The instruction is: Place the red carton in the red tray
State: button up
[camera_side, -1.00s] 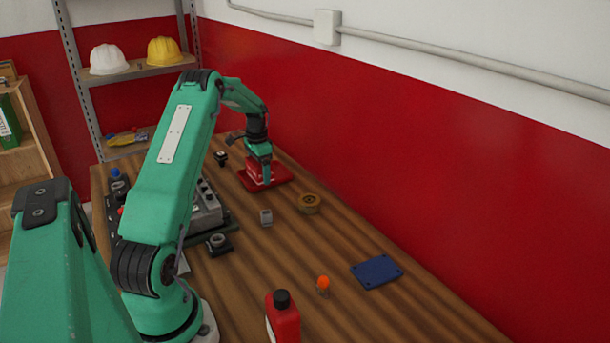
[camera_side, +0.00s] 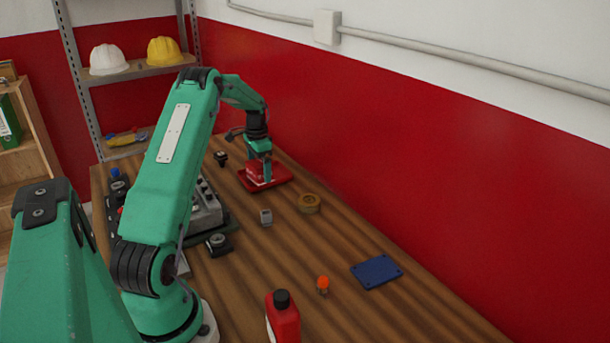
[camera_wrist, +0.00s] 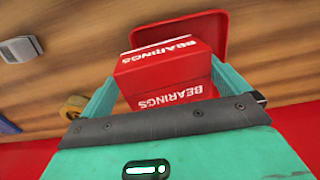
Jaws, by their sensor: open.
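The red carton (camera_wrist: 166,72), with white "BEARINGS" lettering, is between the two fingers of my gripper (camera_wrist: 160,80) in the wrist view. The fingers are open, with the carton close to both of them. The red tray (camera_wrist: 185,30) shows behind and under the carton, its rim at the top of the view. In the side view my gripper (camera_side: 260,172) points down over the red tray (camera_side: 280,180). The red carton (camera_side: 253,171) appears to rest in the tray, partly hidden by a finger.
A tan round part (camera_side: 309,203) and a small grey block (camera_side: 266,217) lie in front of the tray. A grey engine part (camera_side: 207,210) stands at left. A blue plate (camera_side: 377,271), an orange-topped item (camera_side: 323,283) and a red bottle (camera_side: 283,318) are nearer the camera.

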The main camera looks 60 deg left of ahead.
aim_at(260, 164)
notch_tip(260, 164, up, 11)
dwell(0.5)
dwell(0.4)
jog(key=d+r+t, duration=0.1)
jog(key=d+r, duration=0.3)
jog(key=d, duration=0.5)
jog(key=s+d+r+t+y, duration=0.1)
jog(key=d+r, duration=0.4)
jog(key=d, duration=0.3)
jog(key=d+r+t, duration=0.1)
jog(key=d+r, duration=0.3)
jog(key=d, duration=0.5)
jog(key=s+d+f+t+h, duration=0.1)
jog(key=s+d+f+t, duration=0.1)
jog(key=s+d, duration=1.3)
jog(key=shift+s+d+f+t, duration=0.3)
jog(key=shift+d+f, duration=0.5)
jog(key=shift+d, duration=0.2)
